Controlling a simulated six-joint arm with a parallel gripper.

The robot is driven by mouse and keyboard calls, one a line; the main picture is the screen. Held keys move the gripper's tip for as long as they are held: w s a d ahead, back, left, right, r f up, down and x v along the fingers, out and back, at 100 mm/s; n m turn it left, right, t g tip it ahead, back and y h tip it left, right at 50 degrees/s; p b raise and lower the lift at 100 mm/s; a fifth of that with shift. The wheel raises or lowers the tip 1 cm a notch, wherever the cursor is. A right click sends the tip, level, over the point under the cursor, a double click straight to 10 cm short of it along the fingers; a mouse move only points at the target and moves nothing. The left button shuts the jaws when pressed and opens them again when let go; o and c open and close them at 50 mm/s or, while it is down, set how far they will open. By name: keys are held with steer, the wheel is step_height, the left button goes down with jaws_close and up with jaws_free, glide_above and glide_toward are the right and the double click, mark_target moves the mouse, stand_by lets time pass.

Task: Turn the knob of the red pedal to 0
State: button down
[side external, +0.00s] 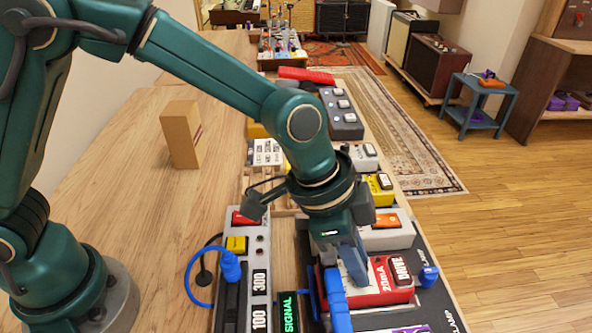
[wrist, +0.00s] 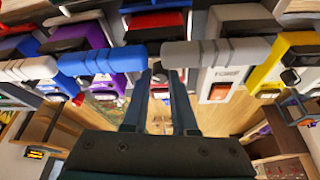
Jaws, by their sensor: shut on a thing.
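The red pedal (side external: 384,284), marked "DRIVE" and "20mA", sits on the dark pedalboard among other pedals. My gripper (side external: 357,272) points down at the pedal's left end, with its fingertips at the top face. In the wrist view the red pedal (wrist: 157,21) is at the top centre, and my gripper (wrist: 158,76) has its two fingers on either side of a small dark knob (wrist: 158,72). The gripper is shut on this knob. The fingers hide most of the knob in the side view. Its pointer and any scale marks cannot be read.
A blue plug and cable (side external: 335,292) stand close left of my gripper. Another blue plug (side external: 428,276) is at the red pedal's right end. A white pedal (side external: 388,233) with an orange switch lies just behind. A brown box (side external: 181,134) stands on the wooden table, with clear wood around it.

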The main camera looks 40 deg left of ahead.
steer(key=n+t+y, duration=0.1)
steer(key=n, duration=0.3)
steer(key=shift+s+d+n, duration=0.1)
steer(key=shift+d+n, duration=0.05)
steer(key=shift+n, duration=0.25)
steer(key=shift+n+t+y, duration=0.5)
steer(key=shift+n+y, duration=0.2)
steer(key=shift+n, duration=1.2)
steer(key=c, duration=0.7)
jaws_free()
